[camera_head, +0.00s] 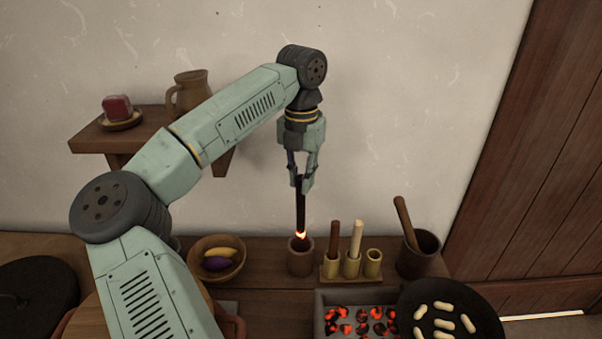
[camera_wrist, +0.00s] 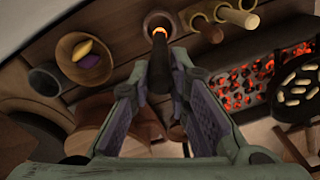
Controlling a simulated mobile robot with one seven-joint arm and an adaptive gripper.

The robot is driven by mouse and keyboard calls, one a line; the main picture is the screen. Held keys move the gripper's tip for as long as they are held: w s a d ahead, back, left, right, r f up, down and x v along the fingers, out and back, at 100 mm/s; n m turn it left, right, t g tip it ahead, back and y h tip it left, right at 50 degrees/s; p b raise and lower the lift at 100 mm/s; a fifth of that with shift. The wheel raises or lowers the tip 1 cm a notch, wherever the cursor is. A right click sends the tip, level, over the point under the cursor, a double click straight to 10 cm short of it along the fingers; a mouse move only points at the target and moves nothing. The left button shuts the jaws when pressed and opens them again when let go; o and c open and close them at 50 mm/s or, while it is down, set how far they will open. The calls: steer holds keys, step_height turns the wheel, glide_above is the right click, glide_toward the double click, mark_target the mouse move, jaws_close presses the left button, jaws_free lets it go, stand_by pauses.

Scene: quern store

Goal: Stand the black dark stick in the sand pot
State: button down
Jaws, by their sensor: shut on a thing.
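A black stick (camera_head: 300,209) hangs upright from my gripper (camera_head: 300,184), its lower tip glowing orange. My gripper is shut on its upper part. The glowing tip is at the mouth of a brown pot (camera_head: 300,262), which looks like the sand pot. In the wrist view the stick (camera_wrist: 161,68) runs from my gripper (camera_wrist: 163,95) toward the round pot (camera_wrist: 152,19), with the tip over its opening. I cannot tell whether the tip touches anything inside. The pot's contents are hidden.
Right of the pot, a holder (camera_head: 335,265) carries a brown stick and a pale stick, with one empty cup. A mortar with pestle (camera_head: 418,255) stands further right. A bowl (camera_head: 217,258) is on the left. Glowing coals (camera_head: 358,320) and a black pan (camera_head: 450,312) lie in front.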

mark_target(301, 208)
steer(key=shift+f+b, duration=2.85)
steer(key=shift+f, duration=1.85)
steer(key=c, duration=1.4)
jaws_free()
steer(key=shift+c, duration=0.2)
steer(key=shift+r, duration=0.1)
